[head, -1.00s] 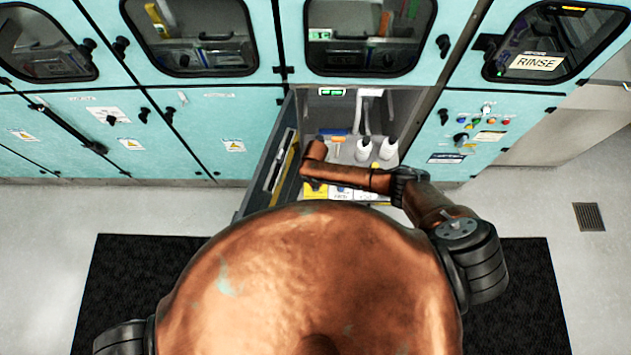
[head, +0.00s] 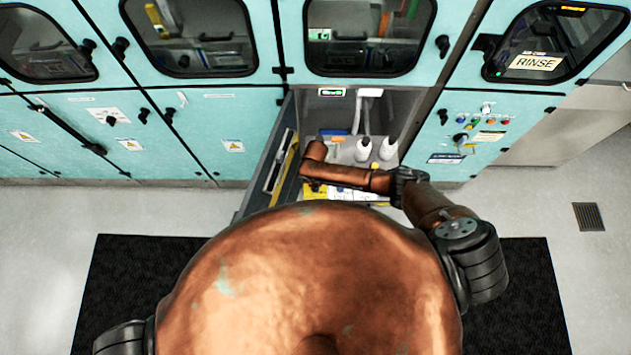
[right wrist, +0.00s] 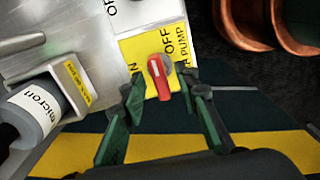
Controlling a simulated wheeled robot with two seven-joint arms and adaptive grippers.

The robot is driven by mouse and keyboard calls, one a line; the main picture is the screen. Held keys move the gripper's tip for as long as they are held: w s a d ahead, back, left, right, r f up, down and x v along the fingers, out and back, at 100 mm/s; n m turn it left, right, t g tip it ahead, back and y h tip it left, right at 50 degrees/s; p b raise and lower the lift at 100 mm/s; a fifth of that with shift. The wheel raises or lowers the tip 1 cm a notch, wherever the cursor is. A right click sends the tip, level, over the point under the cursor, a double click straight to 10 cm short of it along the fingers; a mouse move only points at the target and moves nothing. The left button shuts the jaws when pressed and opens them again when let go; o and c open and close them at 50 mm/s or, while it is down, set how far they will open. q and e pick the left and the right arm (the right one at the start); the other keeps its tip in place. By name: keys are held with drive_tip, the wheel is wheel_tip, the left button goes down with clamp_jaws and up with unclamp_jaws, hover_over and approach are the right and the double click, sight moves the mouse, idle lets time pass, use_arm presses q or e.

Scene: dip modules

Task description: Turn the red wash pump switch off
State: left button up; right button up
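The red switch (right wrist: 160,82) is a knob with a white mark. It sits on a yellow plate (right wrist: 136,47) with black lettering; "OFF" and "PUMP" are readable, with part of "ON" at its left. My right gripper (right wrist: 161,76) is open, with one green-and-dark finger on each side of the knob. I cannot tell whether either finger touches it. In the head view my right arm reaches into the open cabinet, and the switch cannot be made out there. My left gripper is out of view.
A grey cylinder labelled "micron" (right wrist: 38,108) lies left of the switch. The cabinet's open door (head: 268,165) stands left of my right arm. Two white bottles (head: 374,149) stand inside. A panel with knobs and buttons (head: 478,124) is on the right.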

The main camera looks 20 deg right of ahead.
wheel_tip(320, 180, up, 12)
idle(0.5)
idle(0.4)
